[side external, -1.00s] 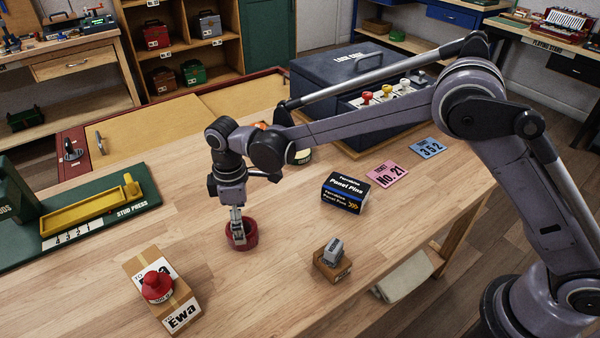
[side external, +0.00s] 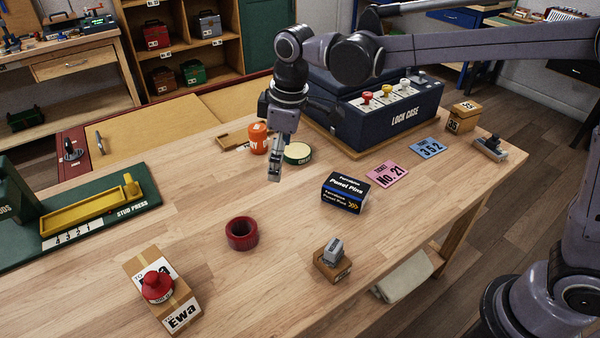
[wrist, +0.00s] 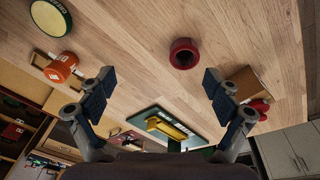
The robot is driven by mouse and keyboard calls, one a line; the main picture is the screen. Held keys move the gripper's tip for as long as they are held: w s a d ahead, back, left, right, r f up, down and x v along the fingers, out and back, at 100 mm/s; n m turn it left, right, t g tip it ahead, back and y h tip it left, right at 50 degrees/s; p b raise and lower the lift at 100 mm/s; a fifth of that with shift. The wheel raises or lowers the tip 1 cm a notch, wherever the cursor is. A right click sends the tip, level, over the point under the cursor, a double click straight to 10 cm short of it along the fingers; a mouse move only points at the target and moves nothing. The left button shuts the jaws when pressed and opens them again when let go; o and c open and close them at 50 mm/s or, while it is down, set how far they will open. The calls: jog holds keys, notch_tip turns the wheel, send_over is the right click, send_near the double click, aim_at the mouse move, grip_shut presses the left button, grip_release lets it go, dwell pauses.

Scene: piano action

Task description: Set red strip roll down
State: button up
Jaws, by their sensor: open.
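The red strip roll (side external: 242,246) lies flat on the bare wooden bench top, its round hole facing up. It also shows in the wrist view (wrist: 184,63), ahead of and apart from the fingers. My gripper (side external: 274,176) hangs in the air above the bench, up and to the right of the roll in the side view. In the wrist view my gripper (wrist: 155,90) has its two fingers spread wide with nothing between them.
A Panel Pins box (side external: 345,193), a small wooden block with a grey piece (side external: 332,262) and an Ewa parcel (side external: 180,305) surround the roll. An orange container (side external: 258,138) and round tin (side external: 297,153) stand behind my gripper. The lock case (side external: 400,115) is at the back.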

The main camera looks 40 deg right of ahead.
jog(key=s+d+r+m+t, duration=0.3)
jog(key=s+d+m, duration=0.2)
jog(key=s+d, duration=0.5)
jog(key=s+d+f+m+t, duration=0.2)
jog(key=s+d+f+m, duration=0.2)
jog(key=s+d, duration=0.3)
jog(key=shift+s+d+f+h, duration=0.15)
jog(key=shift+s+d+h, duration=0.25)
jog(key=shift+d, duration=0.8)
jog(key=shift+w, duration=0.1)
